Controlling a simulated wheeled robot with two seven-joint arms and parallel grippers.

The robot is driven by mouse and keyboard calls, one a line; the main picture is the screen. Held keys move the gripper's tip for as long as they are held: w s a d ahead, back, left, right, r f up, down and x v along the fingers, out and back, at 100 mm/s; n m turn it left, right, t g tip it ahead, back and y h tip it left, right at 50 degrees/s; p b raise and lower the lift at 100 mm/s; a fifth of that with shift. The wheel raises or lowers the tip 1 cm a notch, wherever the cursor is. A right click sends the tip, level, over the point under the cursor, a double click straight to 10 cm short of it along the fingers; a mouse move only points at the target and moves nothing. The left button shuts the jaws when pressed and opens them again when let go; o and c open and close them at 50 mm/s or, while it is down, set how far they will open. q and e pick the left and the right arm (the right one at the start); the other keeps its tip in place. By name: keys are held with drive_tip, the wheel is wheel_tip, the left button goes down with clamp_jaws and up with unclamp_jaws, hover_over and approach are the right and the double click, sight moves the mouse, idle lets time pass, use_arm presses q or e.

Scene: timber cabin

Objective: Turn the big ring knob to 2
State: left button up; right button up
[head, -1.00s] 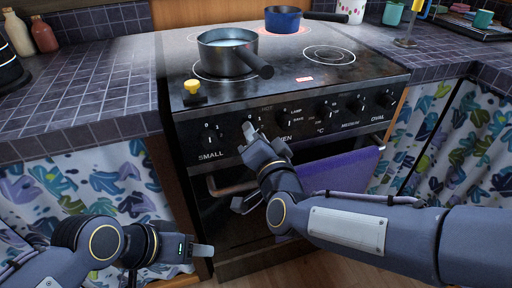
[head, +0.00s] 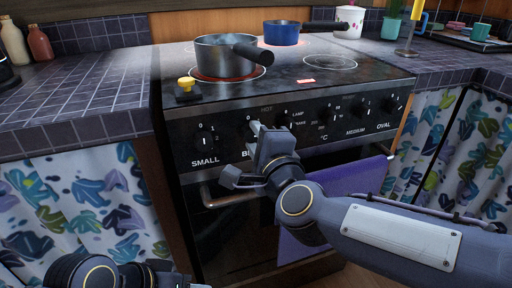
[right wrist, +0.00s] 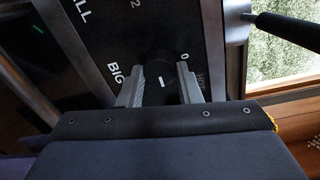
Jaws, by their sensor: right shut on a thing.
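The big ring knob (right wrist: 162,83) is dark, with a short white mark, beside the BIG label on the stove's front panel. In the right wrist view it lies between the two grey fingers of my right gripper (right wrist: 159,87), which is shut on it. In the head view the right gripper (head: 256,130) covers most of the knob and part of its label. A 0 shows above the knob; which number the mark points at cannot be told. My left arm (head: 100,274) shows at the bottom edge, its gripper mostly cut off.
A grey pot (head: 224,53) stands on a red-glowing ring, its handle pointing right. A blue pot (head: 282,33) stands behind. A yellow-topped item (head: 186,86) sits at the hob's front left. A purple towel (head: 335,193) hangs on the oven rail. More knobs line the panel.

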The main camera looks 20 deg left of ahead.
drive_tip(key=shift+f+m+b, duration=0.1)
drive_tip(key=shift+m+b, duration=0.35)
drive_tip(key=shift+m, duration=0.35)
drive_tip(key=o, duration=1)
drive_tip(key=p+v, duration=0.1)
drive_tip(key=v, duration=0.6)
drive_tip(key=shift+s+d+p, duration=0.25)
drive_tip(key=shift+s+p, duration=0.05)
